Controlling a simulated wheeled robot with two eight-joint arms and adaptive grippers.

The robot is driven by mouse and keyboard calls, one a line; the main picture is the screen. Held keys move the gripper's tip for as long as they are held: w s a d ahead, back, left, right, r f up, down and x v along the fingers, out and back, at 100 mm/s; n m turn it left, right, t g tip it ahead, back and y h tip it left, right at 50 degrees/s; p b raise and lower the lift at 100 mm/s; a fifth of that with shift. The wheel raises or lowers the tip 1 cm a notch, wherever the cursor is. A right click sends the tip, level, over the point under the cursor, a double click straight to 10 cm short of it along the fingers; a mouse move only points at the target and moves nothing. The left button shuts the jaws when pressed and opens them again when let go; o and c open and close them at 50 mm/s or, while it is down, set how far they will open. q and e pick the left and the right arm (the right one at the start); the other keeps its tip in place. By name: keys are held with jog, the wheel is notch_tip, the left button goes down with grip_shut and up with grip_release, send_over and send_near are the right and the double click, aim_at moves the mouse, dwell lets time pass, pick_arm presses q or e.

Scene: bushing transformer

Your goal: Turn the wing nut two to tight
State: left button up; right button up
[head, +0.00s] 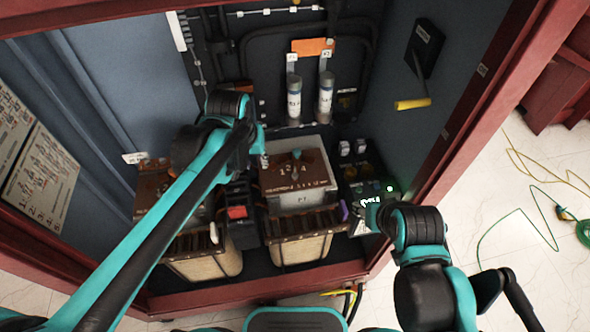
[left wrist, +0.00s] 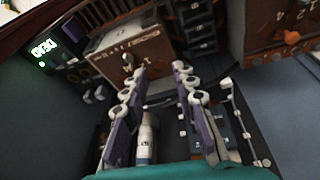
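A pale box (head: 296,192) with a brown top marked with numbers stands in the middle of the cabinet in the head view. Small fittings (head: 296,154) show on that top, but they are too small to tell which is wing nut two. My left gripper (head: 262,158) is just left of the box top. In the left wrist view its two purple fingers (left wrist: 160,75) are apart with nothing between them. My right gripper (head: 358,208) is right of the box; its fingers are mostly hidden.
A second brown-topped unit (head: 150,190) stands at the left, partly behind my left arm. Two grey cylinders (head: 325,97) stand behind the box. A yellow handle (head: 412,104) sticks out from the right wall. The red cabinet frame (head: 455,130) bounds the space.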

pick_arm(q)
jog(key=w+d+f+g, duration=0.2)
jog(key=w+d+f, duration=0.2)
jog(key=w+d, duration=0.25)
jog(key=g, duration=0.1)
send_over(295, 172)
jog(key=shift+y, duration=0.3)
notch_tip(295, 172, down, 5)
jog(key=shift+w+f, duration=0.1)
notch_tip(295, 172, down, 8)
jog(key=b, duration=0.2)
jog(key=shift+b, duration=0.3)
grip_shut()
